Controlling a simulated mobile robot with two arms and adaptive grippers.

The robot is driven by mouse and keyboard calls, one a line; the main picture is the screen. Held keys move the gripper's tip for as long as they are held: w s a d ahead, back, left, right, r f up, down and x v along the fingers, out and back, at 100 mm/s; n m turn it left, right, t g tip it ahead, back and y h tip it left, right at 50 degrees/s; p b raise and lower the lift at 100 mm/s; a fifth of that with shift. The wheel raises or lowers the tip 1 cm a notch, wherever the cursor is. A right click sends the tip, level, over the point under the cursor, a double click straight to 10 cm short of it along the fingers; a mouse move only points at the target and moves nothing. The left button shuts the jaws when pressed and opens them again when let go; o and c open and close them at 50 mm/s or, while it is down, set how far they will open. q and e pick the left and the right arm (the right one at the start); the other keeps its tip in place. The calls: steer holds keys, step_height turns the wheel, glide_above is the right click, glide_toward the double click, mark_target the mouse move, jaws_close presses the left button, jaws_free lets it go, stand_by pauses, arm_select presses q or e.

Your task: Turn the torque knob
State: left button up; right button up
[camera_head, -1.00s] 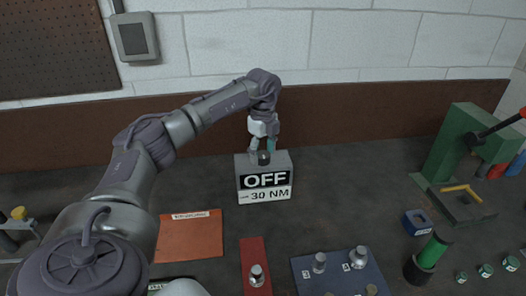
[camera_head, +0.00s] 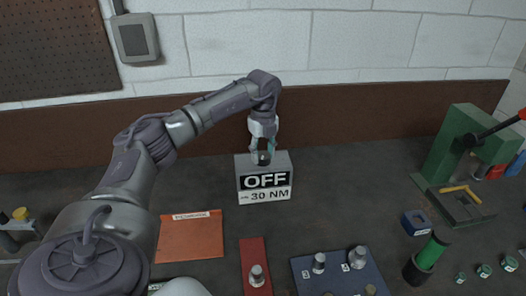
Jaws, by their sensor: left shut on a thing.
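The torque box (camera_head: 265,180) is a grey block on the bench with a front label reading "OFF" and "30 NM". The dark torque knob (camera_head: 263,158) stands on top of it. My left gripper (camera_head: 262,153) points down from above with its fingers on either side of the knob and is shut on it. The fingers partly hide the knob, so its exact angle is hard to tell. My right gripper is not in view.
An orange mat (camera_head: 191,238) lies left of the box. A red strip (camera_head: 256,268) and a dark blue plate (camera_head: 338,275) with metal fittings lie in front. A green press (camera_head: 465,150) and a green cylinder (camera_head: 432,252) stand at right.

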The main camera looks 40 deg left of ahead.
mark_target(263, 155)
arm_select(q)
steer(key=m, duration=0.6)
steer(key=shift+p, duration=0.3)
steer(key=m, duration=0.6)
stand_by(0.4)
steer(key=o, duration=1.1)
steer(key=shift+o, duration=0.2)
steer(key=shift+r, duration=0.15)
step_height(263, 155, up, 12)
